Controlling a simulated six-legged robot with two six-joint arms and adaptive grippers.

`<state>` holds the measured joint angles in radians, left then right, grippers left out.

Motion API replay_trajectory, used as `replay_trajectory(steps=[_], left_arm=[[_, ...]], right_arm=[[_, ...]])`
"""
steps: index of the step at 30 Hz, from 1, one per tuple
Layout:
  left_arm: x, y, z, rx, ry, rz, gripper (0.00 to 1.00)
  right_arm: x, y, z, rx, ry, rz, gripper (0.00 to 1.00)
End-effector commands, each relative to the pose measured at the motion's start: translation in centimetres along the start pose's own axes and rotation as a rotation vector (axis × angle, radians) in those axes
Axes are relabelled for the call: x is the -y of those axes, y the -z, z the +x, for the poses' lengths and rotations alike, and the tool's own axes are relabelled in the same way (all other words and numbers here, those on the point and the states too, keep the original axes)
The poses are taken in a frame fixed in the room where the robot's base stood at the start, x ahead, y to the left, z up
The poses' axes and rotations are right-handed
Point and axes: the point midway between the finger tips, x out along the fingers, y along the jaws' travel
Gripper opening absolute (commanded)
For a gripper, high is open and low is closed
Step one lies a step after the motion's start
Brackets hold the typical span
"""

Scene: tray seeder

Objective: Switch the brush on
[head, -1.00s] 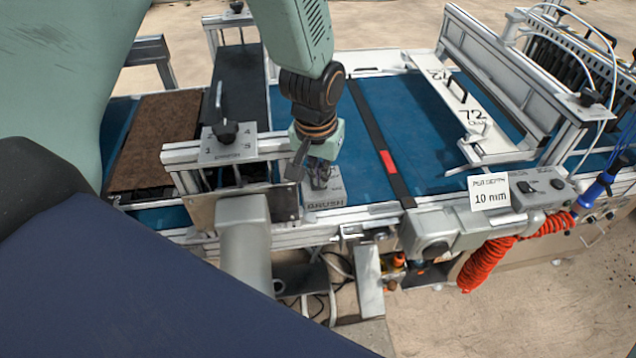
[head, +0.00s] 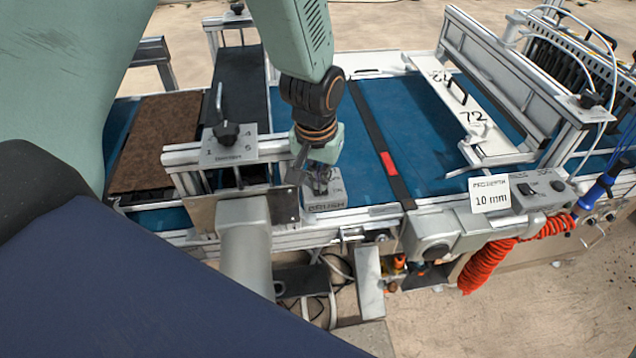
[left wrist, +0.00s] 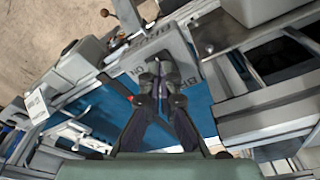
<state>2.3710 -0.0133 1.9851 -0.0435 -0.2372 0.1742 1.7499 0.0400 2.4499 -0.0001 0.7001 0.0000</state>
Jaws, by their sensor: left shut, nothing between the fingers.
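The brush switch box (head: 325,203) is a grey box lettered BRUSH on the front rail of the seeder. It also shows in the left wrist view (left wrist: 176,46), with part of its lettering hidden. My left gripper (head: 320,186) points down over the box from above. In the left wrist view its fingertips (left wrist: 158,72) are together, with nothing between them, right over the box's face. The fingers hide the switch itself, so its position cannot be told. Whether the tips touch it is also unclear. My right gripper is not in view.
A knob plate (head: 228,146) stands left of the brush box. A brown soil tray (head: 155,140) lies on the blue belt at left. A control box with a 10 mm card (head: 490,195) and a red coiled hose (head: 487,264) are to the right.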

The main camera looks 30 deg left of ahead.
Motion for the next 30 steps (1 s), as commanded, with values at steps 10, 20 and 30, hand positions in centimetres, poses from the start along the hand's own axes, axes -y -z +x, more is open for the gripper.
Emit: replay_trajectory(steps=[10,20,30], left_arm=[[0.0,0.4,-2.8,0.0,0.0,0.0,0.0],[0.0,0.8,-5.0,0.0,0.0,0.0,0.0],[0.0,1.0,-6.6,0.0,0.0,0.0,0.0]], right_arm=[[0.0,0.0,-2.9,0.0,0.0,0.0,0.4],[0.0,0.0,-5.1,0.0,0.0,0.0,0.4],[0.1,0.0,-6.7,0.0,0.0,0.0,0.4]])
